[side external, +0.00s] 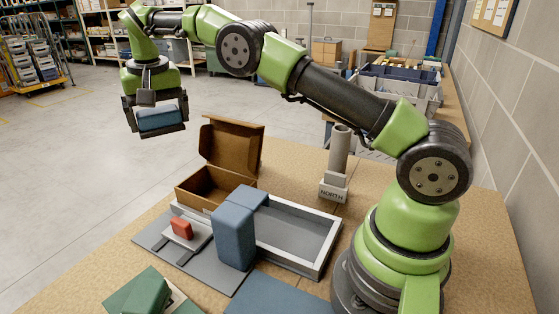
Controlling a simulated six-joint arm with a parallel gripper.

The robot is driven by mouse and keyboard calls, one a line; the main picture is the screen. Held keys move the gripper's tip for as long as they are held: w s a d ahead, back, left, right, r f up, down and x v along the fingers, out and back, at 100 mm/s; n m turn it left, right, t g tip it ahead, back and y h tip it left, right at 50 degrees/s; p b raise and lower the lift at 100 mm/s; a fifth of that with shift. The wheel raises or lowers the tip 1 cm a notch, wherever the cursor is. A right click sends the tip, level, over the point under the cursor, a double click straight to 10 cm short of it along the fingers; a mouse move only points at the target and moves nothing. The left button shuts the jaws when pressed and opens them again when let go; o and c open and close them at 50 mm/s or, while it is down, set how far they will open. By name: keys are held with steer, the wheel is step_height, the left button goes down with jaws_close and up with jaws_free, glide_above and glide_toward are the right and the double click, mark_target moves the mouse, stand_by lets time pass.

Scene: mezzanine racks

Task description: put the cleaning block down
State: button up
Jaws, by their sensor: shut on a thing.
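My gripper (157,127) is shut on a blue block (160,118), which I take to be the cleaning block, and holds it in the air. It shows at the upper left of the picture, up and left of the open cardboard box (205,190). Bare floor shows behind and below the held block. Its exact height and distance from the table cannot be told from this view. The jaws hide the block's ends and part of its top.
The box lid stands up.

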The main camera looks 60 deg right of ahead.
steer(key=s+d+m, duration=0.2)
steer(key=d, duration=0.7)
steer(key=s+d+m, duration=0.1)
steer(key=s+d, duration=0.1)
steer(key=d, duration=0.7)
steer(key=m, duration=0.4)
glide_above(302, 159)
steer(key=shift+g+h, duration=0.3)
steer(key=shift+g, duration=0.1)
steer(key=f, duration=1.6)
steer(key=shift+s+a+f, duration=0.15)
steer(key=shift+a+f, duration=0.15)
steer(key=shift+a, duration=0.1)
steer(key=shift+f, duration=2.2)
